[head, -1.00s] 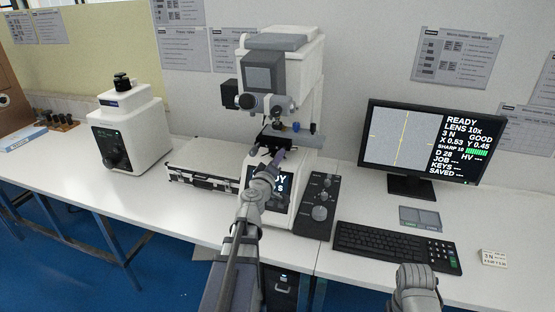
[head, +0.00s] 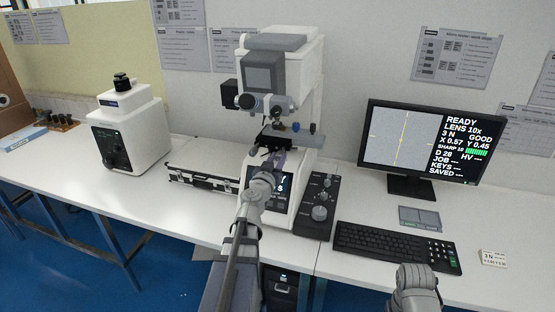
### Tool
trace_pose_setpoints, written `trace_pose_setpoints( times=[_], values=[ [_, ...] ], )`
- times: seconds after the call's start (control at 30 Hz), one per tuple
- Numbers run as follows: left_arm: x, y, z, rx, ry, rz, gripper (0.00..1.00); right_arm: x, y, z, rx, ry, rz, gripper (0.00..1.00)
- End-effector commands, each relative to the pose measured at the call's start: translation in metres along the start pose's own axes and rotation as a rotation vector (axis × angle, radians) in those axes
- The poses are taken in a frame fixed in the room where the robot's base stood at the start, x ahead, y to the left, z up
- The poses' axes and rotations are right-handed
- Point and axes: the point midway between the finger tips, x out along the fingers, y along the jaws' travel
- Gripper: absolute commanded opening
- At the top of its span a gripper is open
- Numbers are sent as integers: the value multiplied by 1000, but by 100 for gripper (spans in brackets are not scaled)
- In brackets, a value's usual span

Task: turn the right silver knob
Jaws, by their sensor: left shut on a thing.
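The hardness tester (head: 300,85) is a white machine with a grey head, standing at the table's middle. Its dark stage (head: 282,141) sits under the lenses. My left gripper (head: 270,158) reaches up from below to the front of this stage, above the tester's lit front screen (head: 284,190). It is shut on the right silver knob at the stage front; the fingers hide the knob almost wholly. My right arm shows only as a grey link at the bottom right, with no fingers in view.
A monitor (head: 424,142) on the right reads X 0.57, Y 0.45. A control box (head: 318,205) with several knobs stands right of the tester, then a keyboard (head: 392,247). A black-and-silver case (head: 204,179) lies left. A second white machine (head: 130,135) stands farther left.

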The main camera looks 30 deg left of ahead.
Motion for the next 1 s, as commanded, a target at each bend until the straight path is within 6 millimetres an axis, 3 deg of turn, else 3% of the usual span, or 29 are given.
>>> trace_pose_setpoints(
  times=[0.6,1.0],
  values=[
    [-2,1,1,569,0,2,0,1,0,0,0,0,0,50],
    [-2,1,1,807,0,2,0,1,0,0,0,0,0,50]
  ],
)
